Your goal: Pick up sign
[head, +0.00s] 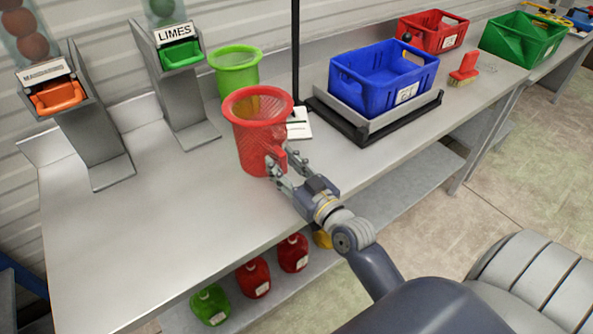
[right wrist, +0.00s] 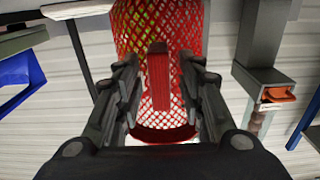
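The red mesh basket (head: 255,135) stands upright on the grey workbench. My right gripper (head: 282,166) is at its front right side. In the right wrist view my right gripper (right wrist: 160,95) is open, with a finger on each side of the basket's upright red handle (right wrist: 159,80) and a gap showing on both sides. A small white sign or card (head: 298,124) lies behind the basket near a black post, partly hidden by the basket. A white LIMES sign (head: 174,33) is on the dispenser with the green tray. My left gripper is not in view.
A green mesh basket (head: 234,68) stands behind the red one. A blue crate (head: 383,78) sits on a scale at right, with a red brush (head: 464,70) beyond. The workbench (head: 150,225) is clear at front left. Red and green jugs stand on the shelf below.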

